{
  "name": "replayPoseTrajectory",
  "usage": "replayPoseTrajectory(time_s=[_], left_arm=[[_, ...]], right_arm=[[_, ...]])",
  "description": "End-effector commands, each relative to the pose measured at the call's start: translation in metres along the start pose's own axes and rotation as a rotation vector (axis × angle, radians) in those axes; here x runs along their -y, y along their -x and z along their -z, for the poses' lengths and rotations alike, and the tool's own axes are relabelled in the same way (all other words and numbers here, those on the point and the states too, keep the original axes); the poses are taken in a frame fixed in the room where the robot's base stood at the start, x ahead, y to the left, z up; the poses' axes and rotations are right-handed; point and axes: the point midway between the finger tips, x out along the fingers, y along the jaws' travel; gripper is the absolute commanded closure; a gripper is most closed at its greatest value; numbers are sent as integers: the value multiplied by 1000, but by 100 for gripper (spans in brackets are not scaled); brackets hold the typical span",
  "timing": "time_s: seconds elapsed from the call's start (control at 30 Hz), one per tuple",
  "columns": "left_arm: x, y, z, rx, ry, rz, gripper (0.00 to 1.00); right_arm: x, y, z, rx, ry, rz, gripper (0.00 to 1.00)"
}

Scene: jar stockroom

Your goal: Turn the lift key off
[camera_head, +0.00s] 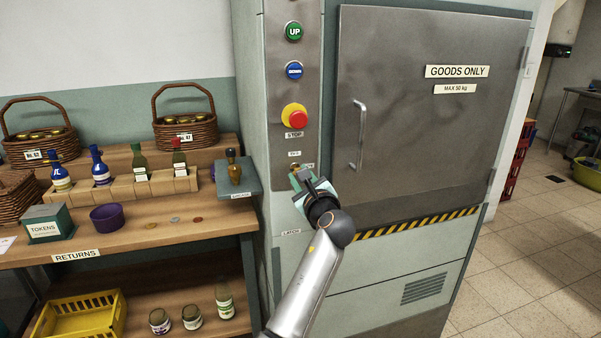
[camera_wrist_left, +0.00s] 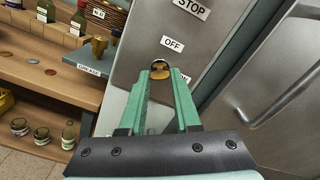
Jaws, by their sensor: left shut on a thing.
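The lift key (camera_wrist_left: 160,69) is a small brass piece at a round lock on the grey control strip, below the OFF label (camera_wrist_left: 172,45). In the left wrist view it sits between the green fingertips of my left gripper (camera_wrist_left: 162,78), which is shut on it. In the head view my left gripper (camera_head: 298,174) reaches up to the strip below the OFF label (camera_head: 294,153) and hides most of the key. A second label beside the key is partly covered, so I cannot tell which way the key points. My right gripper is not in view.
Above the key are the red STOP button (camera_head: 297,117), blue button (camera_head: 294,70) and green UP button (camera_head: 294,31). The lift door (camera_head: 430,120) with its handle (camera_head: 358,135) is to the right. A small shelf (camera_head: 237,184) with an amber bottle juts out left.

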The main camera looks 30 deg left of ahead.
Motion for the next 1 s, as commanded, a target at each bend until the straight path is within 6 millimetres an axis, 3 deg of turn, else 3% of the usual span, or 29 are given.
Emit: replayPoseTrajectory(time_s=[0.5,1.0], left_arm=[[0,0,0,2,493,1,100],[-1,0,0,3,903,1,100]], right_arm=[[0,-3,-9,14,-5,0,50],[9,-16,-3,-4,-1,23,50]])
